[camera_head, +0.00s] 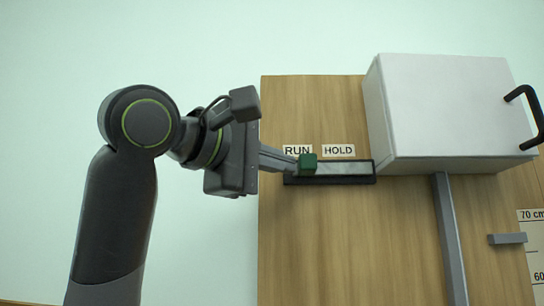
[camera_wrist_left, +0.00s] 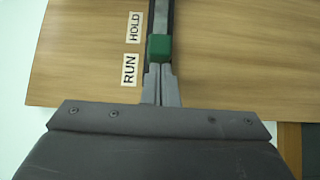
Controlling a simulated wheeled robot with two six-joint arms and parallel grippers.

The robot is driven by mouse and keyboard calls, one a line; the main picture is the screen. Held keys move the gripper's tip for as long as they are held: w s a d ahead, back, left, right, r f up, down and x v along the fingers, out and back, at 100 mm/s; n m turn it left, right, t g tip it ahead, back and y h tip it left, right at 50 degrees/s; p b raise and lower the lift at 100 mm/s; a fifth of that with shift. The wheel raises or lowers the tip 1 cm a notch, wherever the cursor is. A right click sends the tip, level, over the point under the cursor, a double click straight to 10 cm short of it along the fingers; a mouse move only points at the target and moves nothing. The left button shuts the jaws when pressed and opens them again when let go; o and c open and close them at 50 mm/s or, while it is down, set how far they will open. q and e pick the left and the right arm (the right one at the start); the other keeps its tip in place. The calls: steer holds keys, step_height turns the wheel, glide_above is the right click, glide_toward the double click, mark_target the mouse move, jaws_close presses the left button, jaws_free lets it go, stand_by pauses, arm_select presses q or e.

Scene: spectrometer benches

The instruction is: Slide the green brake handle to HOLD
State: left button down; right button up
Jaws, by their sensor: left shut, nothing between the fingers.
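The green brake handle (camera_head: 307,164) is a small block on a dark-edged grey slide track (camera_head: 345,170) fixed to the wooden board. In the head view it sits below and just right of the RUN label (camera_head: 297,150), left of the HOLD label (camera_head: 339,150). My left gripper (camera_head: 292,163) comes from the left and is shut and empty, its fingertips right at the left side of the handle. In the left wrist view the shut fingertips (camera_wrist_left: 160,68) meet the near side of the green handle (camera_wrist_left: 160,47); whether they touch is hard to tell. My right gripper is not in view.
A white box (camera_head: 445,110) with a black handle (camera_head: 524,110) stands right of the track. A grey bar (camera_head: 452,240) runs down the board below it, and a small grey block (camera_head: 507,239) sits near a height scale (camera_head: 533,245). The track right of the handle is clear.

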mark_target(335, 166)
arm_select(q)
steer(key=d+b, duration=0.1)
steer(key=d, duration=0.5)
steer(key=shift+s+d, duration=0.1)
stand_by(0.3)
